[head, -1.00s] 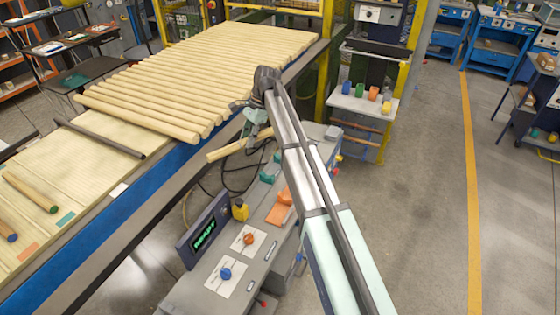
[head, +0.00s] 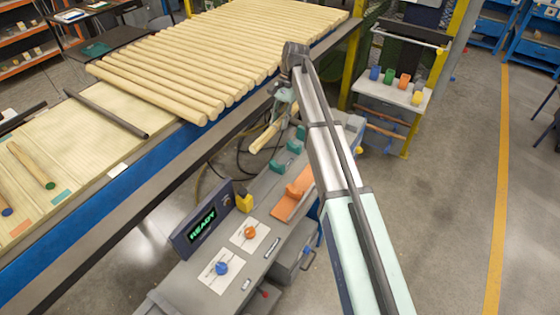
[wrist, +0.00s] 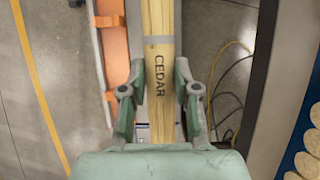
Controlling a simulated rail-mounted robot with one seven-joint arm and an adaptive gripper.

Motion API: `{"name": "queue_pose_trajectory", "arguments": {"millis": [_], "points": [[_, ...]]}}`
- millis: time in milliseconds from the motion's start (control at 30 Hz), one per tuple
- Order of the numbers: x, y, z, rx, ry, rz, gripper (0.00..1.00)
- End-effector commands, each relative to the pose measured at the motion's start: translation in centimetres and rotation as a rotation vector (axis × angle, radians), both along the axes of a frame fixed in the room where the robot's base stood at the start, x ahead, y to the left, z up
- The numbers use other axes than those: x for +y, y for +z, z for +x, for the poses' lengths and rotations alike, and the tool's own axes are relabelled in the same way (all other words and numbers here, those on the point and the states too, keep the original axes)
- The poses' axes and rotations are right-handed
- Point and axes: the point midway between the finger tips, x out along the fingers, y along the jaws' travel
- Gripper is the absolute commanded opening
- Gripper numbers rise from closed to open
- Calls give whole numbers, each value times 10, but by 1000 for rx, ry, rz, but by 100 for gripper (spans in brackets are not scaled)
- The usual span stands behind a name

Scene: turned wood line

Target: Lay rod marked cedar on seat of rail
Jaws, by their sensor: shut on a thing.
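The rod marked CEDAR (wrist: 158,80) is a pale wooden rod, and its dark lettering faces the wrist camera. My gripper (wrist: 160,92) is shut on it, one finger on each side, and the rod runs away up the wrist view. In the head view the rod (head: 265,137) hangs tilted below my gripper (head: 285,108), between the conveyor and the grey bench. Teal cradle-like blocks (head: 280,165) and an orange piece (head: 292,195) are on the bench; I cannot tell which part is the seat of the rail. The rod appears apart from them.
The grey bench (head: 205,292) carries a READY display (head: 202,225), a yellow block (head: 243,203) and orange and blue knobs. The conveyor (head: 110,187) with several pale rods lies left. Cables (wrist: 235,75) hang beside the rod. A side table (head: 380,103) holds coloured cups.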

Motion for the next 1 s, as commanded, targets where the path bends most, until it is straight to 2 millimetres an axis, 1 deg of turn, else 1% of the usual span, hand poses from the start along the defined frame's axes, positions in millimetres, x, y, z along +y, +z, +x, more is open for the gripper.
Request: {"name": "queue_pose_trajectory", "arguments": {"millis": [33, 167, 267, 333, 500, 633, 867, 1000], "points": [[0, -18, 0, 0, 0, 0, 0], [0, -40, 0, 0, -1, 0, 0], [0, -62, -1, 1, -1, 0, 0], [0, -71, -1, 3, -1, -1, 0], [0, -106, -1, 3, -2, -1, 0], [0, -121, 0, 1, -2, 0, 0], [0, -134, 0, 0, -2, 0, 0], [0, -153, 0, 1, -3, -1, 0]]}}
